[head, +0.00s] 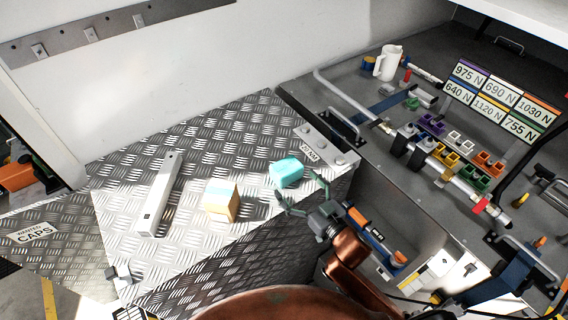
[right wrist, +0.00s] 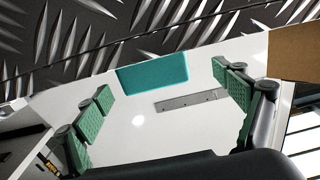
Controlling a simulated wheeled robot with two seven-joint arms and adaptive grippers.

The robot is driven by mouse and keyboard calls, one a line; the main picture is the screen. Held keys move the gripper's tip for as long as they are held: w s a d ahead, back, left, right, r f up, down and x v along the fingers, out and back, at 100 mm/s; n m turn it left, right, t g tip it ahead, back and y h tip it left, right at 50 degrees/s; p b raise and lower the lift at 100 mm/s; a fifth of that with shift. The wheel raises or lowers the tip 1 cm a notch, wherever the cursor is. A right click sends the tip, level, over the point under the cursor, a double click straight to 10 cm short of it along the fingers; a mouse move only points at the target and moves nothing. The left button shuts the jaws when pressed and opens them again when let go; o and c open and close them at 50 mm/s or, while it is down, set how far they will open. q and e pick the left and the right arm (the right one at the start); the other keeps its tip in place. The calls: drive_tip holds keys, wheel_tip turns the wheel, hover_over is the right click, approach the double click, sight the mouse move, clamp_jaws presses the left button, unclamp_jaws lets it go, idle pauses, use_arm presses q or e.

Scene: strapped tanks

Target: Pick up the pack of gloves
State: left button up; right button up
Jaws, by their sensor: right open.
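The pack of gloves appears to be the teal, rounded block (head: 287,172) lying on the diamond-plate top near its right side, in the head view. In the right wrist view it shows as a teal patch (right wrist: 153,73) between the two fingers. My right gripper (head: 300,188) is open and empty, its green fingers spread just in front of the pack on its near right side. In the right wrist view the open fingers (right wrist: 162,83) stand apart from the pack. I cannot tell any contact. My left gripper is not in view.
An orange-and-cream box (head: 222,202) stands left of the pack, and a long grey bar (head: 158,195) lies further left on the diamond-plate top (head: 115,172). A grey bench (head: 400,170) to the right carries a white jug (head: 388,62), coloured clips and a force-label board (head: 500,100).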

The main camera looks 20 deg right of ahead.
sight(292, 175)
drive_tip(key=w, duration=0.2)
drive_tip(key=w+r+p, duration=0.1)
drive_tip(key=shift+w+a, duration=0.15)
drive_tip(key=shift+a, duration=0.1)
drive_tip(key=x, duration=0.2)
drive_tip(key=shift+w+d+f, duration=0.1)
drive_tip(key=shift+w, duration=0.5)
drive_tip(key=shift+a, duration=0.2)
drive_tip(key=c, duration=1.4)
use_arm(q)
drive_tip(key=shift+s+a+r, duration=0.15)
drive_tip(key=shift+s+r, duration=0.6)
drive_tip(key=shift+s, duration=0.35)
